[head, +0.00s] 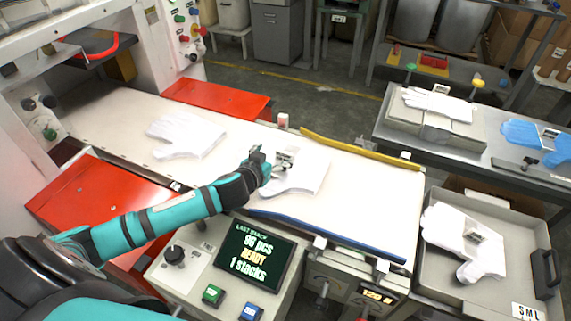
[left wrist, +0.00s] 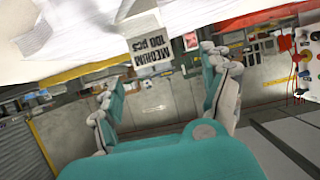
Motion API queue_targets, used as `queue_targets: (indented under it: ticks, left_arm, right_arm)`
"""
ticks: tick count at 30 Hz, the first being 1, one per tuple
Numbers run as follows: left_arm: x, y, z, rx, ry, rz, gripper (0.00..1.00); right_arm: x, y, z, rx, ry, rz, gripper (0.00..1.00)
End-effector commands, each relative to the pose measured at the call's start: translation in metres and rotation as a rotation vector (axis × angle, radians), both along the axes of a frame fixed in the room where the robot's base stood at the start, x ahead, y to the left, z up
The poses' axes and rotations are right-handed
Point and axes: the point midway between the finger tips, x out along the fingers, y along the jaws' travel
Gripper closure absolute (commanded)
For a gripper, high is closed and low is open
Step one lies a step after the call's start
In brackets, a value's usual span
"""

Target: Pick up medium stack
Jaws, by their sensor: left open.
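The medium stack (head: 308,178) is a pile of white film gloves on the white belt, with a small label card standing on it. In the left wrist view the card (left wrist: 149,51) reads "MEDIUM 100 pcs" upside down, and white gloves (left wrist: 75,28) fill the upper left. My left gripper (head: 268,168) is at the left side of this stack, close to the card, and partly hides the gloves. Its two teal and grey fingers (left wrist: 160,80) are apart with nothing between them. Whether a finger touches the stack, I cannot tell. My right gripper is not in view.
Another white glove pile (head: 187,134) lies further left on the belt. A blue rail (head: 325,236) and a yellow rail (head: 360,149) edge the belt. A grey crate (head: 538,235) with white gloves stands right. A side table (head: 388,110) holds white and blue stacks. A screen (head: 257,255) reads "READY".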

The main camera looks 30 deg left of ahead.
Motion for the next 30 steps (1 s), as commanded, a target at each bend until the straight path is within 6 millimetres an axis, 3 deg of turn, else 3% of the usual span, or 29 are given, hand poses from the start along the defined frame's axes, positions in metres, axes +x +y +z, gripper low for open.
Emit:
queue_targets:
  ticks: [5, 14, 23, 30]
  left_arm:
    - [0.011, -0.002, -0.004, -0.001, 0.0, 0.0, 0.19]
    - [0.047, -0.005, -0.022, 0.0, 0.0, 0.001, 0.19]
    - [0.051, -0.005, -0.024, 0.001, 0.001, 0.0, 0.19]
    - [0.051, -0.005, -0.024, 0.001, 0.001, 0.0, 0.51]
  right_arm:
    - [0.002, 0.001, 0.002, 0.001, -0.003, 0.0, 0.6]
    - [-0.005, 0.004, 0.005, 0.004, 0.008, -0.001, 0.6]
    - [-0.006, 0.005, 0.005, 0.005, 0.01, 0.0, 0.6]
    - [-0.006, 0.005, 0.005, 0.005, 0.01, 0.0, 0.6]
